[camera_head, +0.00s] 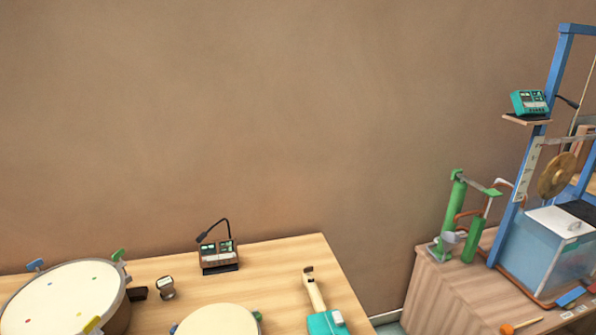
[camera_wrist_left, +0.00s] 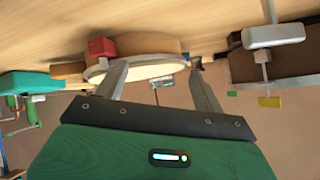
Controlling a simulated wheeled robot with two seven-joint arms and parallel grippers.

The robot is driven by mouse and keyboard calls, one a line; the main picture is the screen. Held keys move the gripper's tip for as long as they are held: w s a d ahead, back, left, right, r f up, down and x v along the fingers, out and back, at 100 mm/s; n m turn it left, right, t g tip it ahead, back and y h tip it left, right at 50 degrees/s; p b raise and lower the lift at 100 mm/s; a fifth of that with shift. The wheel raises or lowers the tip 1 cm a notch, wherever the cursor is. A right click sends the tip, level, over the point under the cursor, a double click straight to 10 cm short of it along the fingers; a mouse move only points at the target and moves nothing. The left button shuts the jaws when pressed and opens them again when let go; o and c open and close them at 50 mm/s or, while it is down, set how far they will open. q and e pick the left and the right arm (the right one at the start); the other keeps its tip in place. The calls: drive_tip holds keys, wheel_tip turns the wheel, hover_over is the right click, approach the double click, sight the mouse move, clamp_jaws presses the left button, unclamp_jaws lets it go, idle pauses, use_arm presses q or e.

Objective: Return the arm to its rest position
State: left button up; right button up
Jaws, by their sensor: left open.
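My left gripper (camera_wrist_left: 158,68) shows in the left wrist view, with its two grey fingers spread apart and nothing held between them. A small round drum (camera_wrist_left: 150,68) with a pale skin and a red block on its side appears behind the fingers; I cannot tell how far away it is. The same wooden table (camera_head: 270,272) shows in the head view, with the small drum (camera_head: 218,321) at its front edge of the picture. Neither of my arms shows in the head view, and my right gripper is in no view.
A large drum (camera_head: 62,300) stands at left. A small device with a bent microphone (camera_head: 220,256) and a teal object with a pale handle (camera_head: 325,322) are on the table. At right, a blue frame (camera_head: 545,125) holds a gong beside a water tank (camera_head: 535,255).

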use_arm(q)
drive_tip(key=s+d+f+g+h, duration=0.1)
drive_tip(key=s+f+g, duration=0.25)
drive_tip(key=s, duration=0.45)
drive_tip(key=s+d+f+g+h, duration=0.15)
drive_tip(key=s+g, duration=0.25)
drive_tip(key=s, duration=0.4)
wheel_tip(320, 180, down, 29)
drive_tip(key=p, duration=0.2)
drive_tip(key=s+a+f+g, duration=0.1)
drive_tip(key=s+a+f, duration=0.1)
drive_tip(key=s+f, duration=0.7)
drive_tip(key=s+a+f+g+p, duration=0.1)
drive_tip(key=s+a+f, duration=0.1)
drive_tip(key=s+f, duration=0.7)
drive_tip(key=shift+s+a+y+p, duration=0.15)
drive_tip(key=shift+s+y+p, duration=0.15)
drive_tip(key=shift+s+y, duration=0.2)
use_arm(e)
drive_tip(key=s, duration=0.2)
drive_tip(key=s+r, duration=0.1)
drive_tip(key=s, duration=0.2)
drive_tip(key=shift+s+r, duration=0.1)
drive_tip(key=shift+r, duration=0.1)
use_arm(q)
drive_tip(key=shift+f, duration=0.1)
